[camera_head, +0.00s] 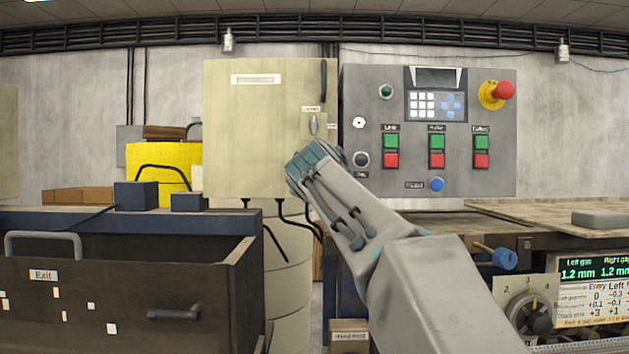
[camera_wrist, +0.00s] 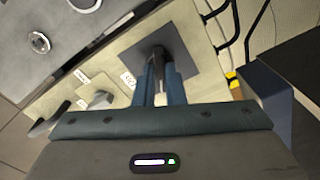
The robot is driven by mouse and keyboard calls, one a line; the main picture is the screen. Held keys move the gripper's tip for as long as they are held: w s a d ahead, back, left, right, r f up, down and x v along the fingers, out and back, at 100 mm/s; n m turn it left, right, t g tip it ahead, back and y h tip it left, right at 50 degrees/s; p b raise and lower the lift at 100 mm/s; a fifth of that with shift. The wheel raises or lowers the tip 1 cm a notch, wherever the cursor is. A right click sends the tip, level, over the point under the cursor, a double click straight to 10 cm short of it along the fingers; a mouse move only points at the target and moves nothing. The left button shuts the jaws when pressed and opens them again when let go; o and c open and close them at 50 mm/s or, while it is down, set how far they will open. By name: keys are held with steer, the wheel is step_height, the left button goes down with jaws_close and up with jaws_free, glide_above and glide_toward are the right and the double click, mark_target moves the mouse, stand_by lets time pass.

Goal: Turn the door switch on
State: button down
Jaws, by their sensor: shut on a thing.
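In the wrist view my gripper (camera_wrist: 160,75) is shut on a dark switch knob (camera_wrist: 159,52). The knob stands on a square grey plate (camera_wrist: 180,40) on the front of a beige cabinet. In the head view my gripper (camera_head: 316,160) is at the lower right of that cabinet (camera_head: 255,130) and hides this knob and plate. A second, silver knob on a small beige plate sits just above it in the head view (camera_head: 313,124); it also shows beside the fingers in the wrist view (camera_wrist: 100,98). The label by the grey plate is too small to read.
A grey control panel (camera_head: 385,85) with coloured buttons and a red emergency stop (camera_head: 503,90) is right of the cabinet. A dark cabinet handle (camera_head: 323,80) stands out above the knobs. Black cables (camera_head: 283,220) hang below the cabinet. A dark drawer unit (camera_head: 120,285) is at the lower left.

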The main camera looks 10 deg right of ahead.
steer(key=m+b, duration=0.6)
steer(key=m, duration=0.6)
steer(key=shift+m, duration=0.3)
stand_by(0.4)
steer(key=c, duration=1.5)
jaws_free()
steer(key=s+a+b, duration=0.2)
steer(key=s+b, duration=0.3)
steer(key=s, duration=0.8)
steer(key=shift+s+a, duration=0.25)
steer(key=shift+a, duration=0.1)
